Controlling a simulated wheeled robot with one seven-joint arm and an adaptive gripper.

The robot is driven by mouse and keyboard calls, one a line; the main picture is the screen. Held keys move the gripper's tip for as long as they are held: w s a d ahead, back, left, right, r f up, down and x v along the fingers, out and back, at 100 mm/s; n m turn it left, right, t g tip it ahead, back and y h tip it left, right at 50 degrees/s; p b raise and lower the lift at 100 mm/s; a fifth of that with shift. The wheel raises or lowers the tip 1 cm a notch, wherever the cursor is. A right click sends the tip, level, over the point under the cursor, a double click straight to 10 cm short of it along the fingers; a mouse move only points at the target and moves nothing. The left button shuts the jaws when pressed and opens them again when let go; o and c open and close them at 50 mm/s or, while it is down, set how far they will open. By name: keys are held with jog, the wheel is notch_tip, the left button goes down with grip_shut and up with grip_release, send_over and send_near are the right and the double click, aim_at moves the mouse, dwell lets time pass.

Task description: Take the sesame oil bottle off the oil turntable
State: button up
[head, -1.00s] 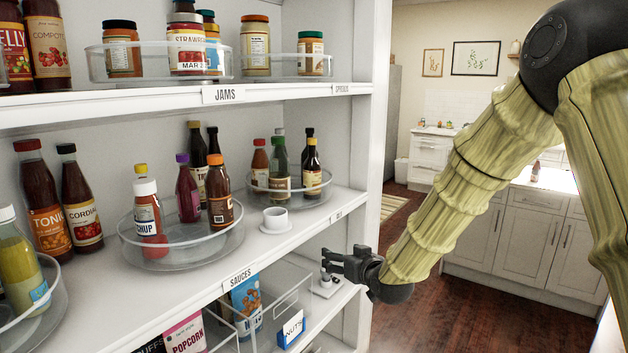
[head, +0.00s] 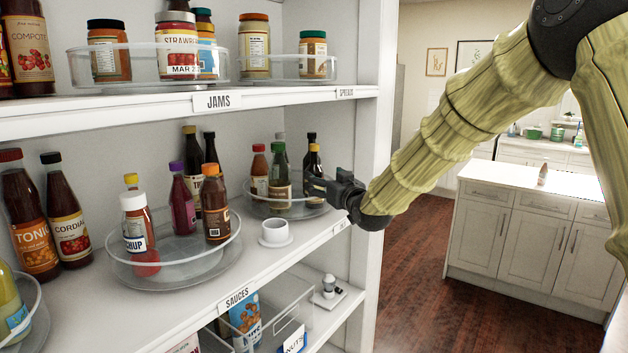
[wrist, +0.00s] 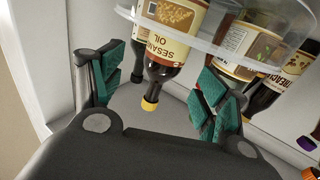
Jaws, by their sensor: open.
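The sesame oil bottle (head: 313,163) is dark with a pale label and stands on the oil turntable (head: 262,207), a clear-walled round tray at the right end of the middle shelf. The turntable rim (wrist: 225,50) crosses the top of that view.
Other bottles stand close by on the same turntable, including a green one (head: 279,180) and a red-capped one (head: 259,170). A white cup (head: 274,232) stands at the shelf front. The sauces turntable (head: 120,268) is further left. The shelf's upright (head: 372,130) is behind my wrist.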

jog(key=shift+w+a+f, duration=0.15)
jog(key=shift+w+f, duration=0.15)
jog(key=shift+w, duration=0.25)
jog(key=shift+w+a+f, duration=0.1)
jog(key=shift+w+f, duration=0.15)
jog(key=shift+w, duration=0.25)
jog(key=shift+w+a+r+p, duration=0.2)
jog(key=shift+a+p, duration=0.05)
jog(key=shift+p, duration=0.35)
jog(key=p+x, duration=0.1)
jog(key=x, duration=0.2)
jog(key=shift+w+a+p, duration=0.1)
jog(key=shift+a+p, duration=0.3)
jog(key=shift+w, duration=0.2)
jog(key=shift+s+r, duration=0.1)
jog(key=shift+s, duration=0.1)
jog(key=shift+w, duration=0.15)
jog(key=c, duration=1.4)
